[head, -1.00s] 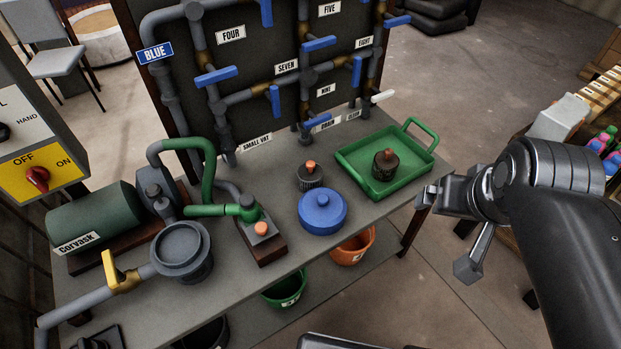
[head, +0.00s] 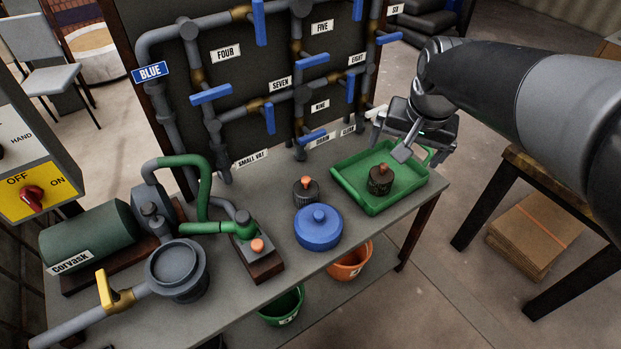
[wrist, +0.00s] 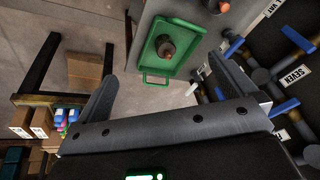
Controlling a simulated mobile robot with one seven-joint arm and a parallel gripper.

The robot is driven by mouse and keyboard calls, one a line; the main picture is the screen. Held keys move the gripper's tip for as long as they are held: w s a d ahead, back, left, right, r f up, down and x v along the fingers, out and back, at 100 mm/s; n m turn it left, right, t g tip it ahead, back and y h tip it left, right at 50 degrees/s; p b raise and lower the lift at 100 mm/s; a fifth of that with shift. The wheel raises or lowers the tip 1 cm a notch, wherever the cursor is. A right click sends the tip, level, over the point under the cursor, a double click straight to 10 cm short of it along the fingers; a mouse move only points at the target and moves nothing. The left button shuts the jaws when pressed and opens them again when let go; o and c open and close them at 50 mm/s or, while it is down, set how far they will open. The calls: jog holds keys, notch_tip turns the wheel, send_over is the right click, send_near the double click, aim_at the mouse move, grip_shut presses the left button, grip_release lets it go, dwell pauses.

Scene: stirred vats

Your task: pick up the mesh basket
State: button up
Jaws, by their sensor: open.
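Two dark ribbed baskets with orange knobs are in the head view; I take these as mesh baskets. One basket (head: 380,181) stands upright in the green tray (head: 362,196); the other basket (head: 306,191) stands on the bench behind the blue lidded pot (head: 318,229). My gripper (head: 408,148) is open and empty above the tray's far right end, apart from both baskets. In the wrist view, the basket in the tray (wrist: 166,47) lies beyond the gap between my spread fingers (wrist: 168,88). The second basket (wrist: 219,6) is partly cut off at the top edge.
Pipes with blue valve handles (head: 210,95) rise on a panel behind the bench, close to my gripper's left. A green hose (head: 204,185) and pump body (head: 95,230) fill the bench's left. A side table (head: 515,170) stands right, with flat cardboard (head: 540,235) below.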

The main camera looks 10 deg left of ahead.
jog(key=w+a+f+g, duration=0.1)
jog(key=w+a+f, duration=0.3)
jog(key=w+a, duration=0.25)
jog(key=m+g, duration=0.2)
send_over(306, 179)
jog(key=shift+h, duration=0.4)
jog(key=f, duration=1.8)
jog(key=shift+w+f, duration=0.1)
jog(key=shift+w, duration=0.25)
notch_tip(306, 179, down, 6)
jog(key=shift+a+r, duration=0.1)
jog(key=f, duration=0.5)
jog(key=shift+s+f, duration=0.15)
jog(key=shift+s, duration=0.2)
jog(key=c, duration=1.3)
